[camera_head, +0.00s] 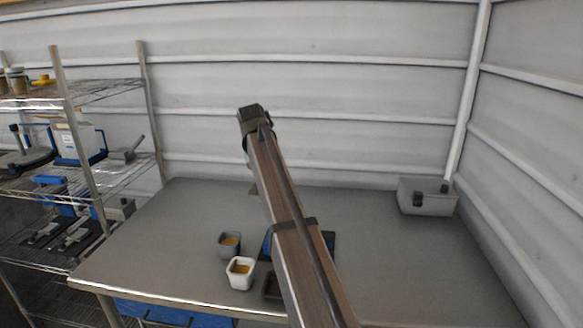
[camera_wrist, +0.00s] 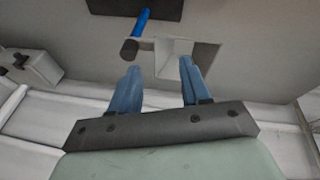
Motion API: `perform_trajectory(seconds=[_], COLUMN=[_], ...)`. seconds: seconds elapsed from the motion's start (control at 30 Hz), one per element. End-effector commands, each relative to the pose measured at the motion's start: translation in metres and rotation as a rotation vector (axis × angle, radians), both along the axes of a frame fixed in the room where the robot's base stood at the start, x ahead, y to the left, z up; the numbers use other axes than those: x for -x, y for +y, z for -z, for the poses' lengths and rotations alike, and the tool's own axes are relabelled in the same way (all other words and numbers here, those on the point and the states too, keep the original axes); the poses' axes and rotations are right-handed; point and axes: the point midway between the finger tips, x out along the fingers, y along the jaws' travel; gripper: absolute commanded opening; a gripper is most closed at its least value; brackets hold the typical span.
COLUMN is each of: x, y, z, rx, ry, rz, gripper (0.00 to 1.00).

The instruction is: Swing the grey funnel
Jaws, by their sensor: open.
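A grey cup (camera_head: 229,241) and a white cup (camera_head: 240,275), both with yellowish contents, stand on the grey table (camera_head: 160,235) left of my arm. A wire shelf (camera_head: 105,93) stands at left. The table's right side is clear.

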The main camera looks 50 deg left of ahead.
Motion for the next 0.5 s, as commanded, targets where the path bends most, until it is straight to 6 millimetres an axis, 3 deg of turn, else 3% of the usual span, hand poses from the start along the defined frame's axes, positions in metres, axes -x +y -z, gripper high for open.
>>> perform_trajectory(seconds=[0.03,0.2,0.3,0.5], x=[-0.023,-0.062,-0.073,-0.078], y=[0.003,-0.007,-0.011,-0.015], z=[-0.004,-0.008,-0.010,-0.005], rx=[0.016,0.063,0.079,0.090], ry=[0.064,0.234,0.287,0.317], rz=[0.053,0.170,0.206,0.225], gripper=[0.47,0.47,0.47,0.47])
